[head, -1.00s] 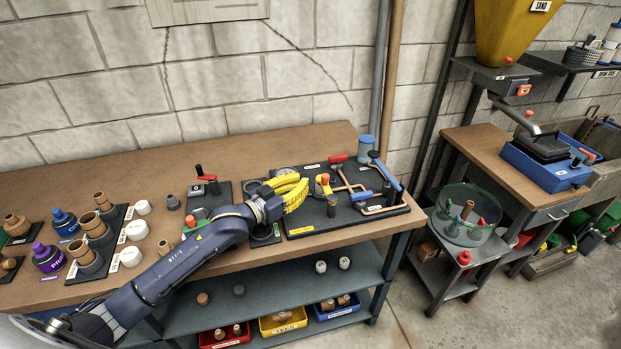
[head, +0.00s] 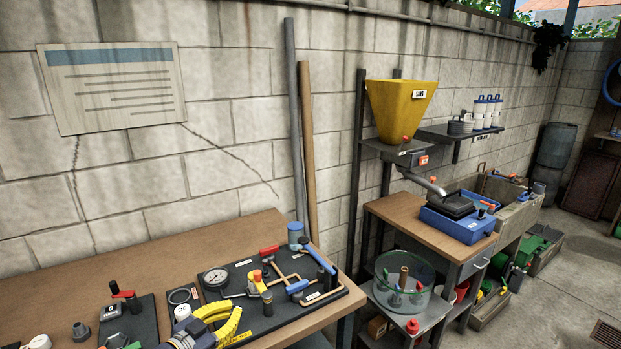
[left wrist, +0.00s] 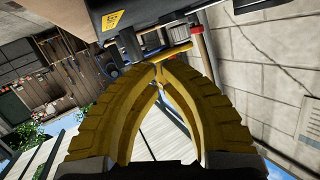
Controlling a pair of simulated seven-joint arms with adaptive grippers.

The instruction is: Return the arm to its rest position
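My left gripper (head: 222,322) shows at the bottom edge of the head view, with yellow ribbed fingers. It is at the near edge of the pipe board (head: 262,324) on the wooden bench. In the left wrist view the two yellow fingers (left wrist: 159,68) come together at their tips with a gap lower down, and I see nothing held between them. Most of my left arm is below the head view. My right gripper is in neither view.
The pipe board carries a gauge (head: 216,277), red and blue handles and copper pipe. A blue jar (head: 295,236) stands behind it. Right of the bench are a side table (head: 396,212) with a blue tray machine (head: 458,224) and a glass bowl (head: 404,283) on the shelf below.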

